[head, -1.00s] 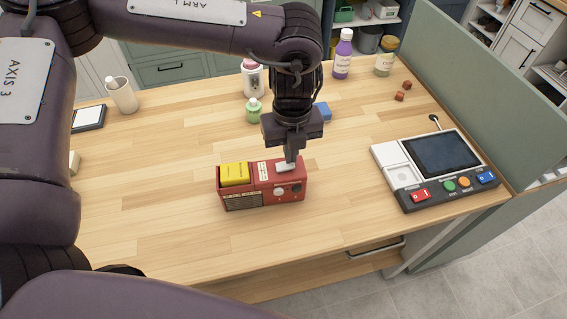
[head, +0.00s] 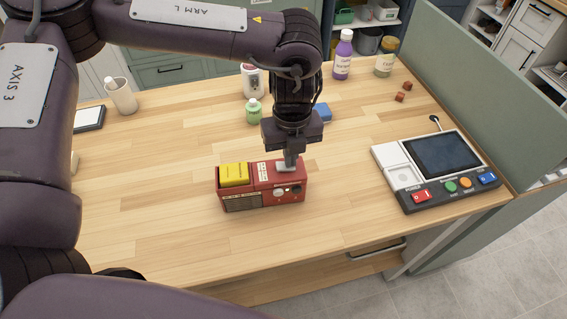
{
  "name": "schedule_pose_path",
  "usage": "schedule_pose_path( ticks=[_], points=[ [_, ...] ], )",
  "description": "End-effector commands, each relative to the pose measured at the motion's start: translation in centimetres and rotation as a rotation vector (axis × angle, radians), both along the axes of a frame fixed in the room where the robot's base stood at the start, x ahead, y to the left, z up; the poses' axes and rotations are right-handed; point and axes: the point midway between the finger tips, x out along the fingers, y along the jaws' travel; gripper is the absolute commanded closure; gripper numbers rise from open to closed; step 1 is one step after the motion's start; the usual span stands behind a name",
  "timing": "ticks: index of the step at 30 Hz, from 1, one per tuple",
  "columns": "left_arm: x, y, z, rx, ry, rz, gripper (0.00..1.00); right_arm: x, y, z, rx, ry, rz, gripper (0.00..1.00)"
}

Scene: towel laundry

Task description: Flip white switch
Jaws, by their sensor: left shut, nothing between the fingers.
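A red box (head: 262,202) with a yellow block (head: 234,174) in its top left stands on the wooden table. The white switch (head: 285,168) is on the box's top at the right, partly hidden by my fingers. My left gripper (head: 291,163) points down with its fingers shut and empty, its tips at the switch and seemingly touching it. On the box's front are a pale round knob (head: 279,192) and, beside it, a small round part (head: 296,189) that looks lit greenish. My right gripper is not in view.
A console (head: 437,168) with a dark screen and coloured buttons is at the right. Bottles, including a green one (head: 254,111) and a purple one (head: 343,55), and a blue block (head: 321,111) stand behind. The table left and front of the box is clear.

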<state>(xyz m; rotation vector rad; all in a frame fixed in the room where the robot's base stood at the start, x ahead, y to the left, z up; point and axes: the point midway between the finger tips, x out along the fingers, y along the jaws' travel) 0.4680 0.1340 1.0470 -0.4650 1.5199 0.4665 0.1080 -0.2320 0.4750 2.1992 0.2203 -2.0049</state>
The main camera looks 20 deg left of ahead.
Motion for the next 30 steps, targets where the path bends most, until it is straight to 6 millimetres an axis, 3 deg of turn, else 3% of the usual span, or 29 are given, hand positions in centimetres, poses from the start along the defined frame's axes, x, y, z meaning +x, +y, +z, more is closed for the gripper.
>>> schedule_pose_path(
  ticks=[24,30],
  points=[
    [0.0,0.0,6.5,-0.001,0.0,0.0,1.0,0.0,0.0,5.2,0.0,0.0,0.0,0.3],
    [0.0,0.0,7.0,-0.001,0.001,0.0,1.0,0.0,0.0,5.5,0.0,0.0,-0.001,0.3]
  ],
)
